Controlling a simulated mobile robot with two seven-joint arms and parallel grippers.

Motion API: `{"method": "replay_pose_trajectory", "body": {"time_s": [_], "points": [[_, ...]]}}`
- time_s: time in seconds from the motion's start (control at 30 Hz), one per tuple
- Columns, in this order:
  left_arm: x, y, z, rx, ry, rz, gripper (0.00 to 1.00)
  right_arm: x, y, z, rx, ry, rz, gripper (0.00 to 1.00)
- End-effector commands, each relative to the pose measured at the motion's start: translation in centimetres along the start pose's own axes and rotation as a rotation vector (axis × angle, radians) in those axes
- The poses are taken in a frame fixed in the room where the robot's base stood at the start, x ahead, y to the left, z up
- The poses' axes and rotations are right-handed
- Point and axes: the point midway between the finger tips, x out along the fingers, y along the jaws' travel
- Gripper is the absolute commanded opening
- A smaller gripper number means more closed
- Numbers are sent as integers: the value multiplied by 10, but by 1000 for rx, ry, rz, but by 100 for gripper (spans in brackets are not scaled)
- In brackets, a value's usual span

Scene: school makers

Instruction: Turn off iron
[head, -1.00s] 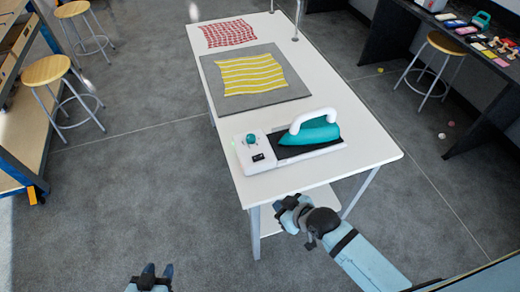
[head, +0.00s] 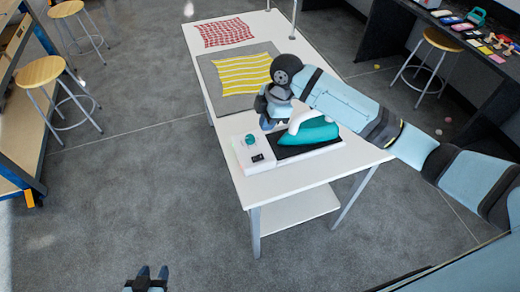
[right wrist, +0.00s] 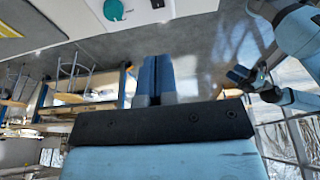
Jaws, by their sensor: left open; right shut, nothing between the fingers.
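The teal iron (head: 318,130) with a white handle rests on its black pad on a white base unit (head: 275,163) on the table. The base has a teal knob (head: 250,139) and a small black switch (head: 258,157). Its corner, the knob (right wrist: 115,10) and part of the switch (right wrist: 157,3) show at the top of the right wrist view. My right gripper (head: 265,122) is above the base, just behind the knob, beside the iron's handle; its shut, empty fingers show in the right wrist view (right wrist: 156,60). My left gripper (head: 150,272) is open, low, away from the table.
The white table (head: 310,178) also carries a grey mat (head: 212,75) with a yellow striped cloth (head: 243,73) and a red checked cloth (head: 222,33). Stools (head: 40,72) stand at the left. A dark bench (head: 385,15) is at the right.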

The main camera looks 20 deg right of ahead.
Motion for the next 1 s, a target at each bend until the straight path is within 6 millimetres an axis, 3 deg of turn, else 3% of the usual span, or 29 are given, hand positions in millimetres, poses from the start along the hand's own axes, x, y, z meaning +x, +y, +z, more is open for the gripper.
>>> {"method": "replay_pose_trajectory", "body": {"time_s": [0.17, 0.57, 0.77, 1.0], "points": [[0, 0, 0, 0, 0, 0, 43, -10, 3, 4, -26, -24, -22, 0], [-1, 0, 0, 0, -1, 0, 43, -6, 2, 3, -25, -23, -22, 0], [-4, 0, -5, 0, -1, -1, 43, 23, 2, 3, -25, -21, -24, 0], [-9, -1, -11, 0, 0, -5, 43, 74, 1, 4, -23, -21, -23, 0]]}}
